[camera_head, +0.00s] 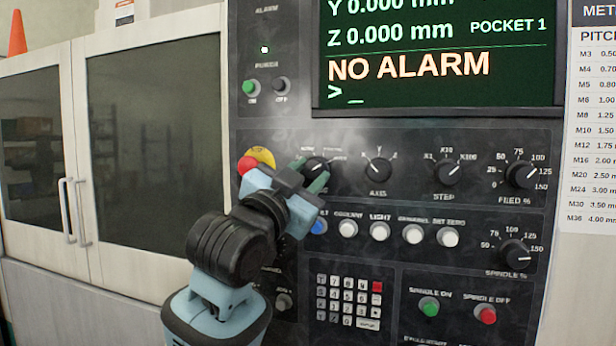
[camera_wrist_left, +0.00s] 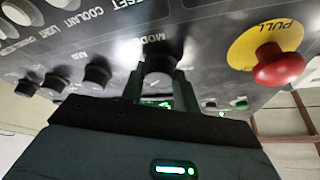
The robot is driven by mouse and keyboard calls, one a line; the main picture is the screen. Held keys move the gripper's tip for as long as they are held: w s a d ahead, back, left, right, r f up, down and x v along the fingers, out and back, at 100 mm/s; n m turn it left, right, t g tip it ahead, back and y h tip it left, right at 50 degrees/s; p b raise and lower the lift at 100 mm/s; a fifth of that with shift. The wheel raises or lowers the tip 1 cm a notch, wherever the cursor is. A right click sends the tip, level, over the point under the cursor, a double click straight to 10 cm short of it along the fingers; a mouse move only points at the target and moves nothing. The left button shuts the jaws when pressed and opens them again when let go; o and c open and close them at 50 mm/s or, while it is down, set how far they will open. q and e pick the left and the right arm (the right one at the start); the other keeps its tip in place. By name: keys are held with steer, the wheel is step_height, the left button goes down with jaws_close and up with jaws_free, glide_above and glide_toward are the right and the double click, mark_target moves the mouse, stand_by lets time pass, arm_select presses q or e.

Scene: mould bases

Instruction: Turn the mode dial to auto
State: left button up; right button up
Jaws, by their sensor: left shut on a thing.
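The black mode dial (camera_head: 316,166) sits at the left end of a row of dials on the machine's control panel. My left gripper (camera_head: 311,172) reaches it from below and is shut on it, with one greenish finger on each side. The left wrist view shows the dial (camera_wrist_left: 160,67) between the two fingers (camera_wrist_left: 160,88), below the printed word MODE. The fingers partly hide the dial and its labels, and I cannot read for sure which label its pointer faces. My right gripper is not in view.
A red emergency stop (camera_head: 247,164) on a yellow plate stands close left of the gripper. The axis dial (camera_head: 378,170) is to the right. A blue button (camera_head: 319,226) and white buttons (camera_head: 380,231) lie below. The screen (camera_head: 440,50) reads NO ALARM.

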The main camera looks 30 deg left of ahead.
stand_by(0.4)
arm_select(q)
steer(key=o, duration=1)
steer(key=shift+f, duration=0.15)
